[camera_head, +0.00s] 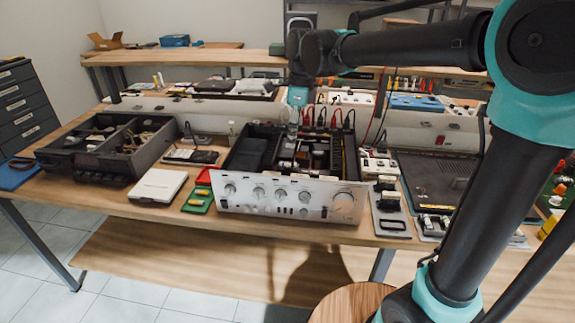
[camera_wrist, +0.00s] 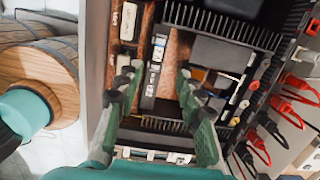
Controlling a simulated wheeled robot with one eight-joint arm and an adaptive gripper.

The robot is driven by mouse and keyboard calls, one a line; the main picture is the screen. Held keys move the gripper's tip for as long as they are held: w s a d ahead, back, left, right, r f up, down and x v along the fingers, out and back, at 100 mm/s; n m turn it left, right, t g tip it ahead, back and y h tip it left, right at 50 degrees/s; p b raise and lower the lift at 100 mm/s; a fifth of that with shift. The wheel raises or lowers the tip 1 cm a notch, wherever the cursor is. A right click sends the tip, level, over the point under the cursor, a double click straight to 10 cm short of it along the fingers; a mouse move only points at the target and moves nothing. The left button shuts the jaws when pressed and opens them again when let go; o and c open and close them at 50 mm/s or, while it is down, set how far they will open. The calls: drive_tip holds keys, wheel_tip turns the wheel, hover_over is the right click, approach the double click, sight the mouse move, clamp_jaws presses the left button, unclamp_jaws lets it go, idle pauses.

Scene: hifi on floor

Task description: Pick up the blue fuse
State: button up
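I cannot make out the blue fuse for certain in either view. The open hi-fi unit (camera_head: 288,196), with a silver front panel of knobs, stands on the workbench. My gripper (camera_head: 293,128) is over its open interior. In the wrist view, my gripper (camera_wrist: 157,84) has its two green fingers spread, with nothing visibly held between them.
A black divided tray (camera_head: 108,146) and a white box (camera_head: 158,185) stand left of the unit. A green board (camera_head: 198,200) lies close to its left front corner. Tools and a dark mat (camera_head: 440,180) fill the right.

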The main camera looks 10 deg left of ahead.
sight(288, 163)
drive_tip(key=f, duration=0.5)
drive_tip(key=a+f, duration=0.1)
drive_tip(key=f, duration=0.2)
drive_tip(key=shift+s, duration=0.2)
clamp_jaws()
